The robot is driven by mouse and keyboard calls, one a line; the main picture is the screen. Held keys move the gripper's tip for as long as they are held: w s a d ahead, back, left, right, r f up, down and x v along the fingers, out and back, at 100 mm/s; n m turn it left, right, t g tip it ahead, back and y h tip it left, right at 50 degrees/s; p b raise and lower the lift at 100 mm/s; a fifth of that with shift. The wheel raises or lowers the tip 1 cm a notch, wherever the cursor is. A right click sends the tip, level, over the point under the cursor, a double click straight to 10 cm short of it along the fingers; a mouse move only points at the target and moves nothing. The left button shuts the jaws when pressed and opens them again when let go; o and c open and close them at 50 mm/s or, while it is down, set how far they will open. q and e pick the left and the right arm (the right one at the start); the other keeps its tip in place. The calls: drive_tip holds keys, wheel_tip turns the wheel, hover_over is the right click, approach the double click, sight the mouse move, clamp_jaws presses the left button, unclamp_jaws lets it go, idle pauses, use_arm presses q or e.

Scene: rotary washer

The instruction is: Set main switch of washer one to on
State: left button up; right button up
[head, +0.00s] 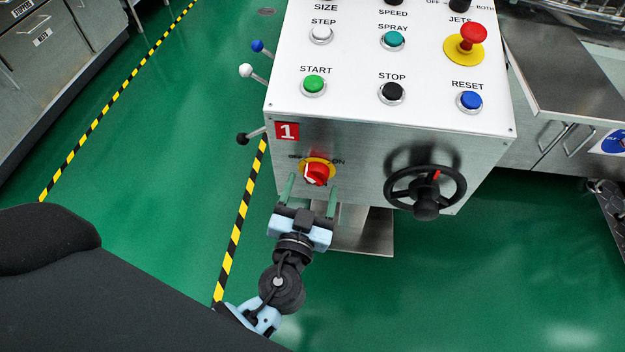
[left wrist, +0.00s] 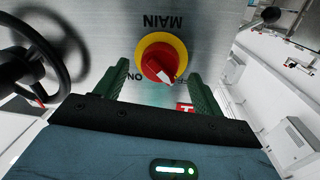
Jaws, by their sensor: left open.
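The main switch (head: 317,173) of washer one is a red knob on a yellow disc on the steel front panel, below the red "1" label (head: 287,131). Its white pointer is toward the OFF side in the head view. In the left wrist view the switch (left wrist: 158,60) appears upside down, with its pointer toward OFF at lower right and ON at left. My left gripper (head: 312,184) is open just in front of and below the switch. Its green fingers lie either side of the knob in the left wrist view; I see no contact. My right gripper is not in view.
A black handwheel (head: 425,190) sits right of the switch. Buttons and a red emergency stop (head: 472,36) are on the white top panel (head: 350,62). Levers with ball ends (head: 246,70) stick out at the box's left side. The green floor to the left is clear.

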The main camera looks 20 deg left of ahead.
use_arm(q)
drive_tip(key=shift+w+a, duration=0.2)
drive_tip(key=shift+w, duration=0.85)
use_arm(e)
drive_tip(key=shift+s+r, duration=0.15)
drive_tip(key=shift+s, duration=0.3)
use_arm(q)
drive_tip(key=c, duration=0.9)
drive_tip(key=shift+c, duration=0.3)
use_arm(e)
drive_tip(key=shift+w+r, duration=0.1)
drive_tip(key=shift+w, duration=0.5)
